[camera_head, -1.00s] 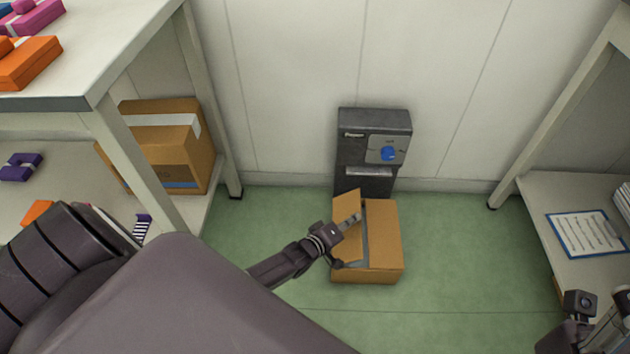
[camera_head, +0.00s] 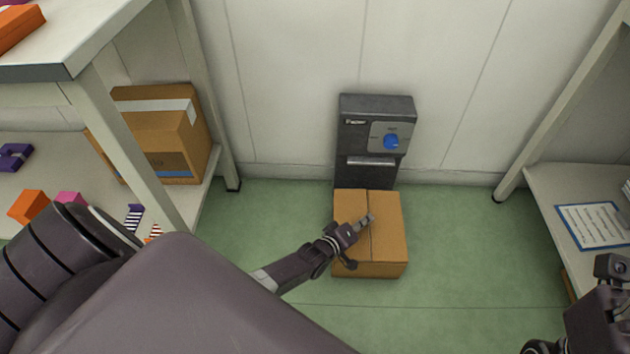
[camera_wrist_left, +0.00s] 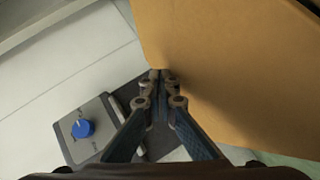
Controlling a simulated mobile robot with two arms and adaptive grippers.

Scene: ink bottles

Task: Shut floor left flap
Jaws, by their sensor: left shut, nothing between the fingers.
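The cardboard box (camera_head: 370,269) stands on the green floor in front of the dark paper unit. Its left flap (camera_head: 348,208) lies down level with the right flap (camera_head: 389,225), and a thin seam runs between them. My left gripper (camera_head: 367,219) is shut and empty, its fingertips over the seam at the top of the box; I cannot tell whether they touch it. In the left wrist view the shut fingers (camera_wrist_left: 161,85) are beside a large brown cardboard surface (camera_wrist_left: 240,60). My right gripper (camera_head: 612,268) shows only partly at the lower right edge.
The dark paper unit (camera_head: 367,172) with a blue knob (camera_head: 391,142) stands against the wall behind the box. Shelving with another carton (camera_head: 160,140) is at left. A shelf with a clipboard (camera_head: 594,226) is at right. Green floor is clear on both sides of the box.

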